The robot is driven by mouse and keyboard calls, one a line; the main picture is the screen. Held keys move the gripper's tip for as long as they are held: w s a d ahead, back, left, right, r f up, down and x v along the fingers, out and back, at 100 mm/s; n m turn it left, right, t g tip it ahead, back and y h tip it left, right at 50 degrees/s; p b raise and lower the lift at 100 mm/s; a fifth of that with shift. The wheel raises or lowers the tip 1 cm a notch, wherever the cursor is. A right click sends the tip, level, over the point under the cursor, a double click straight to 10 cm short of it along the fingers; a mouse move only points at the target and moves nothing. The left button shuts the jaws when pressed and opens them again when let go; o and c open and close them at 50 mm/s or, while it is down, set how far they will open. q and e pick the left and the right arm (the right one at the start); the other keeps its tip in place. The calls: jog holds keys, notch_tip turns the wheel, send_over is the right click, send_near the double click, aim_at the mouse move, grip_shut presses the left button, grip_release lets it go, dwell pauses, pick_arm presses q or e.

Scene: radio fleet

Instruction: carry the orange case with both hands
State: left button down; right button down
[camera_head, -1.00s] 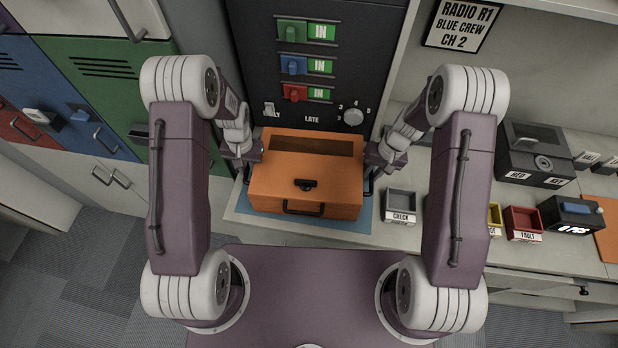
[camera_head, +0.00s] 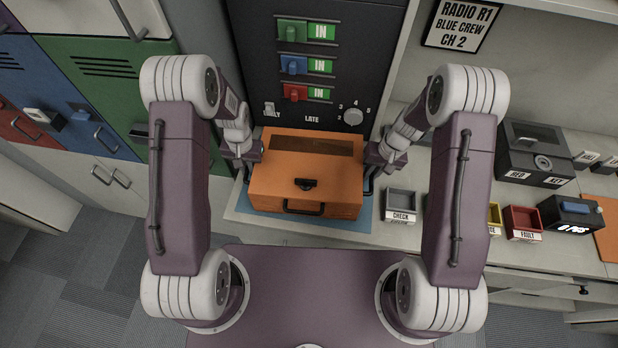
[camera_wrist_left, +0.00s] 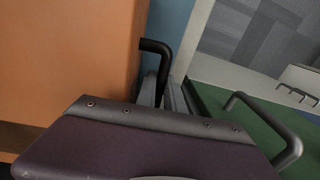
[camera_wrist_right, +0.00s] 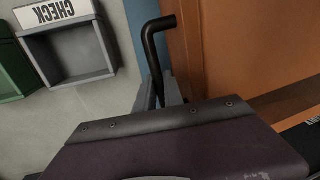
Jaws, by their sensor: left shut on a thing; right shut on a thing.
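The orange case (camera_head: 275,184) stands over a blue mat (camera_head: 351,225) on the counter, with its black front handle and dark latch facing me. In the head view I cannot tell whether it touches the mat. My left gripper (camera_head: 247,172) is at the case's left side. The left wrist view shows its fingers (camera_wrist_left: 165,92) shut on a black side handle (camera_wrist_left: 156,46) of the case (camera_wrist_left: 70,60). My right gripper (camera_head: 370,172) is at the right side. The right wrist view shows its fingers (camera_wrist_right: 160,90) shut on the other black side handle (camera_wrist_right: 157,27) of the case (camera_wrist_right: 235,50).
A black panel (camera_head: 312,80) with coloured switches stands right behind the case. A grey CHECK tray (camera_head: 400,203) is close on the right. Lockers (camera_head: 100,75) stand at left.

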pick_arm(q)
jog(key=shift+w+r, duration=0.1)
pick_arm(e)
jog(key=shift+w+r, duration=0.1)
jog(key=shift+w, duration=0.05)
dwell(0.7)
